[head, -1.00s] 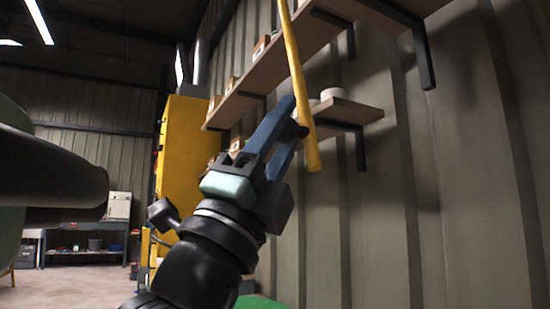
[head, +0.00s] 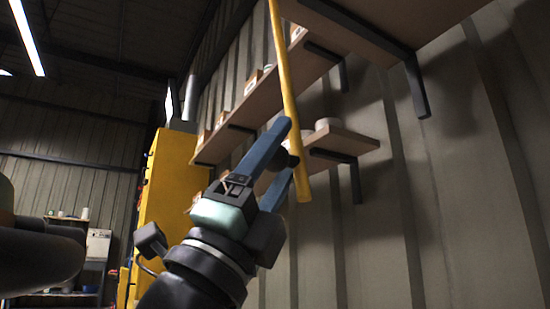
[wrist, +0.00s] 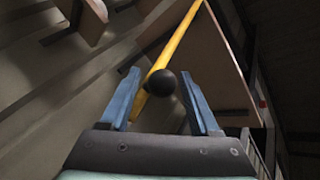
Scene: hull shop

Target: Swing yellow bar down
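The yellow bar (head: 286,85) hangs long and slightly tilted in the head view, running from the top edge down to a free lower end by the shelves. A round black knob (wrist: 161,83) sits by the bar near its lower end. My gripper (head: 292,146) has its two blue fingers apart, one on each side of the knob. In the wrist view the yellow bar (wrist: 176,46) passes behind the knob, and narrow gaps show between knob and fingertips. The bar's upper end is out of view in the head view.
Wooden shelves (head: 262,100) on black brackets line the corrugated wall behind the bar, with small boxes on them. A tall yellow cabinet (head: 172,180) stands left of my arm. A dark rounded cylinder (head: 40,262) juts in at the lower left.

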